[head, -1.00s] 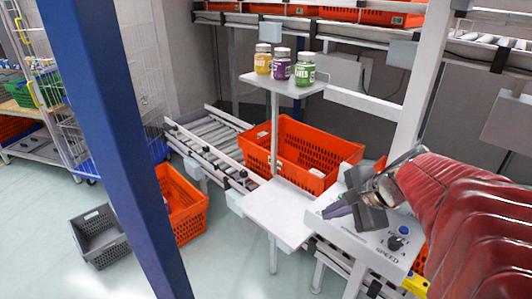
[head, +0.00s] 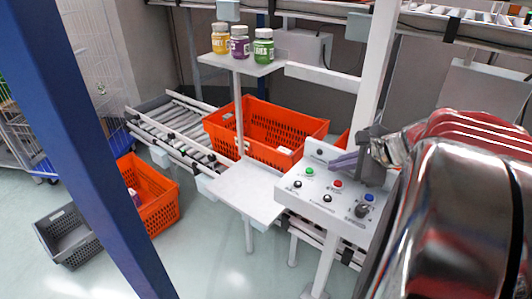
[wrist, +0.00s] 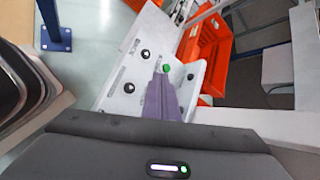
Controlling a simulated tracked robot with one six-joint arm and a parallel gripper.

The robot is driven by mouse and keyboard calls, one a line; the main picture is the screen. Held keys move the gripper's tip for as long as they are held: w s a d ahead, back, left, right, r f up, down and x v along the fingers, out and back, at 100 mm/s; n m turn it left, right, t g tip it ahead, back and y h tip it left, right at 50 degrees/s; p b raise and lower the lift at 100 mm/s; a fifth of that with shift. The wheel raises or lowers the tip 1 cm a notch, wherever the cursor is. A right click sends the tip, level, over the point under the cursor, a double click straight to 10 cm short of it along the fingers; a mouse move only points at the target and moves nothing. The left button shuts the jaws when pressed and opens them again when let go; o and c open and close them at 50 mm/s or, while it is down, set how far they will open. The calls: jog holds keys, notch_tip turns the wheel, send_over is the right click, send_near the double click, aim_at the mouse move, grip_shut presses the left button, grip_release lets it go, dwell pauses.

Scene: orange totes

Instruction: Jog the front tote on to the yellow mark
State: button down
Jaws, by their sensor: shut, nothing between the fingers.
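An orange tote (head: 262,140) sits on the roller conveyor, left of a control panel (head: 322,205). A sliver of another orange tote (head: 343,140) shows behind the panel. I cannot tell which is the front tote. The panel has a green button (head: 309,171), a red button (head: 338,184), a blue button (head: 368,197), black buttons and a speed knob (head: 362,211). My gripper (head: 334,163), with purple fingers, is shut and empty above the panel. In the wrist view its fingertips (wrist: 163,75) appear close to the green button (wrist: 166,68); contact is unclear. No yellow mark is visible now.
A shelf (head: 240,64) with yellow, purple and green jars stands above the conveyor. A white plate (head: 240,188) adjoins the panel. A blue post (head: 80,140) crosses the left. An orange tote (head: 158,210) and a grey crate (head: 70,238) are on the floor.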

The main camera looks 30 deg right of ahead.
aim_at(331, 200)
jog(key=shift+f, duration=4.1)
jog(key=shift+f, duration=0.15)
jog(key=shift+f, duration=0.3)
jog(key=shift+f, duration=0.45)
jog(key=shift+r, duration=1)
